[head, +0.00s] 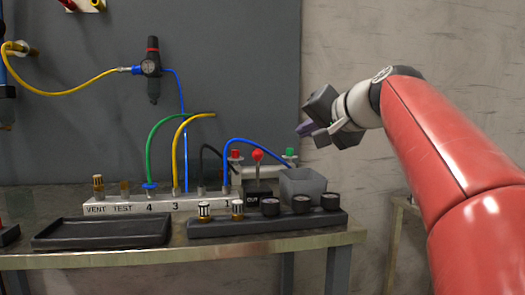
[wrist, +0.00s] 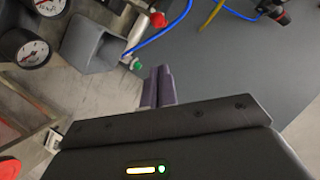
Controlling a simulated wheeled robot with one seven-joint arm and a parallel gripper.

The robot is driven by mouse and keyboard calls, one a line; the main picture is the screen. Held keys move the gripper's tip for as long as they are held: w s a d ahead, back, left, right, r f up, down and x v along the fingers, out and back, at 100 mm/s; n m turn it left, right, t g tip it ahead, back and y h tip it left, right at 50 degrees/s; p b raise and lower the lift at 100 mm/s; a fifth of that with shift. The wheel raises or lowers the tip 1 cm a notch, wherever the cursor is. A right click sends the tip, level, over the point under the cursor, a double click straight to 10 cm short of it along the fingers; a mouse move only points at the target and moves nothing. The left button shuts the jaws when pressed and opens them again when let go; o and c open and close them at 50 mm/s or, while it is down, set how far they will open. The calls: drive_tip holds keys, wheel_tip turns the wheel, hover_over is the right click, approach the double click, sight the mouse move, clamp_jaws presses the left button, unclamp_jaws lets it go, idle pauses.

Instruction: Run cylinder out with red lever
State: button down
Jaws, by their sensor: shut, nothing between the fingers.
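The red lever (head: 257,155) has a round red knob and stands upright on a black valve block (head: 258,198) at the back of the bench. Its red knob also shows in the wrist view (wrist: 157,20). What looks like the pale cylinder (head: 273,168) lies behind it, with a red fitting (head: 235,155) at the left and a green fitting (head: 290,152) at the right. Its rod cannot be made out. My gripper (head: 304,129) is shut and empty, above and right of the lever, apart from it. Its purple fingers lie together in the wrist view (wrist: 160,86).
A grey open bin (head: 303,187) stands right of the valve block. A numbered manifold (head: 160,203) carries green, yellow, blue and black hoses. A black rail (head: 270,226) with gauges and fittings and an empty black tray (head: 103,232) lie in front. The grey panel rises behind.

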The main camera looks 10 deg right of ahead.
hover_over(258, 169)
drive_tip(key=s+d, duration=0.2)
drive_tip(key=s, duration=0.1)
drive_tip(key=shift+f, duration=2.55)
drive_tip(key=shift+w+d+p, duration=0.1)
drive_tip(key=shift+d+p, duration=0.1)
drive_tip(key=shift+p, duration=0.15)
drive_tip(key=shift+r, duration=0.1)
